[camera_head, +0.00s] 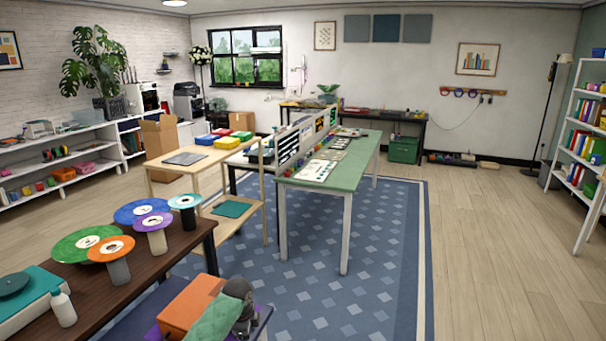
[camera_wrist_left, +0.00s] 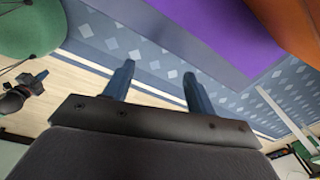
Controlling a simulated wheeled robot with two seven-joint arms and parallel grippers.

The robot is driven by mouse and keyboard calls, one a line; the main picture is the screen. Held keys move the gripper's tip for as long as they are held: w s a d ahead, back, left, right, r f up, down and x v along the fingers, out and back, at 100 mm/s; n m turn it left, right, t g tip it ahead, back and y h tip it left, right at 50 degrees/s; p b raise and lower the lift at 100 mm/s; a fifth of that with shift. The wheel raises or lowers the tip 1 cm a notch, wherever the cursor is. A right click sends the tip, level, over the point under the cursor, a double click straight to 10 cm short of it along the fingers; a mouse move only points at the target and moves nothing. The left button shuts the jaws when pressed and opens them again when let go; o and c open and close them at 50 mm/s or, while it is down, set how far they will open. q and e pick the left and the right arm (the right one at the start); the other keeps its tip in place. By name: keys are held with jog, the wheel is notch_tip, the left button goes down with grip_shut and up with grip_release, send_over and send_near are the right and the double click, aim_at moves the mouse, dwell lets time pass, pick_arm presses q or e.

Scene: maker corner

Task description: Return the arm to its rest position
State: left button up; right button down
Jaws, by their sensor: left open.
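My left gripper (camera_wrist_left: 158,82) shows in the left wrist view with its two fingers apart and nothing between them. A patterned blue rug (camera_wrist_left: 150,52) and a purple surface (camera_wrist_left: 215,35) show beyond the fingers, and the fingers look clear of both. Neither of my grippers can be made out in the head view.
In the head view, a dark table (camera_head: 150,272) at the left holds several coloured discs on stands. An orange box (camera_head: 188,305) and a dark grey object (camera_head: 238,292) sit at the bottom. A green-topped table (camera_head: 345,160) stands mid-room. Wooden floor (camera_head: 490,250) is clear at the right.

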pick_arm(q)
jog(key=s+d+f+n+t, duration=0.15)
jog(key=s+n, duration=0.25)
jog(key=s, duration=0.8)
jog(key=s+d+f+n, duration=0.2)
jog(key=s+f+n, duration=0.1)
jog(key=s, duration=0.8)
jog(key=s+a+r+n+t, duration=0.1)
jog(key=s+a+r+n, duration=0.15)
jog(key=s, duration=0.55)
jog(key=s+a+r+n, duration=0.2)
jog(key=s+r+n, duration=0.15)
jog(key=s, duration=0.35)
jog(key=s+a+r+n+t, duration=0.1)
jog(key=s+a+r+n, duration=0.15)
jog(key=s, duration=0.55)
notch_tip(320, 180, down, 23)
jog(key=w+d+g, duration=0.1)
jog(key=g, duration=0.1)
jog(key=s+f, duration=0.3)
jog(key=f, duration=0.7)
jog(key=s+d+f, duration=0.1)
jog(key=s+f, duration=0.2)
jog(key=f, duration=0.7)
jog(key=shift+d+f+g, duration=0.2)
jog(key=shift+d+g, duration=0.1)
jog(key=shift+g, duration=0.05)
